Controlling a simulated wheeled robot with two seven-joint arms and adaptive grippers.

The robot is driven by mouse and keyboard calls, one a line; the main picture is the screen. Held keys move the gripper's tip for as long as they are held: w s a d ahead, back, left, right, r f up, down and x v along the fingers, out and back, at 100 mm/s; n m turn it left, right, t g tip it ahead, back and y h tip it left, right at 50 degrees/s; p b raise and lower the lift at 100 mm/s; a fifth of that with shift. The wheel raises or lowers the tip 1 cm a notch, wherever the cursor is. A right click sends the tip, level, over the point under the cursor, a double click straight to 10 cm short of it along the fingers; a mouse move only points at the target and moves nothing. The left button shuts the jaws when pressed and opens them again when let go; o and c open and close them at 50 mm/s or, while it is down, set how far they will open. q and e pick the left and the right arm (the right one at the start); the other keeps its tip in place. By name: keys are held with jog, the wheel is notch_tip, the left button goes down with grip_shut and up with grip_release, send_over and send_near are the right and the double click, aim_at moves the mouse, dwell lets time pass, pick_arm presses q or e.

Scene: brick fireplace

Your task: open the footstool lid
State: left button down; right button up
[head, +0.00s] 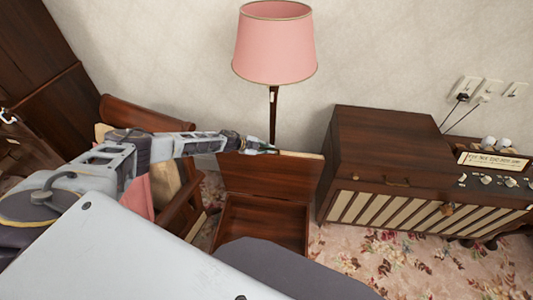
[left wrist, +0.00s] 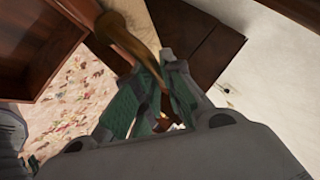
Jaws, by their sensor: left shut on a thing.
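The footstool (head: 262,224) is a dark wooden box on the floor; its hollow inside shows. Its lid (head: 268,180) stands raised at the back of the box, wooden inner face toward me, with a pale strip along its top edge. My left gripper (head: 268,149) is at the top edge of the lid, shut on it. In the left wrist view, the green-padded fingers of the left gripper (left wrist: 166,62) are close together, and what lies between them is largely hidden. The open box of the footstool (left wrist: 35,45) shows there at upper left. My right gripper is not in view.
A pink-shaded lamp (head: 274,45) stands behind the lid. A wooden radio cabinet (head: 385,150) stands close on the right. A wooden armchair (head: 180,200) is on the left, beneath my left arm. Floral carpet (head: 390,265) lies open at the lower right.

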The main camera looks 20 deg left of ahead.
pick_arm(q)
jog(key=shift+g, duration=0.3)
jog(key=shift+w+a+r+b, duration=0.1)
jog(key=shift+w+a+b, duration=0.1)
jog(key=shift+w, duration=0.55)
jog(key=shift+w+a+f+b, duration=0.1)
jog(key=shift+w+a+b, duration=0.1)
jog(key=shift+w, duration=0.5)
jog(key=shift+w+a+r+b, duration=0.1)
jog(key=shift+w+a+b, duration=0.1)
jog(key=shift+w, duration=0.55)
jog(key=shift+n, duration=0.3)
jog(key=c, duration=1.5)
grip_release()
jog(key=shift+s, duration=0.1)
jog(key=shift+a, duration=0.15)
jog(key=shift+v, duration=5.85)
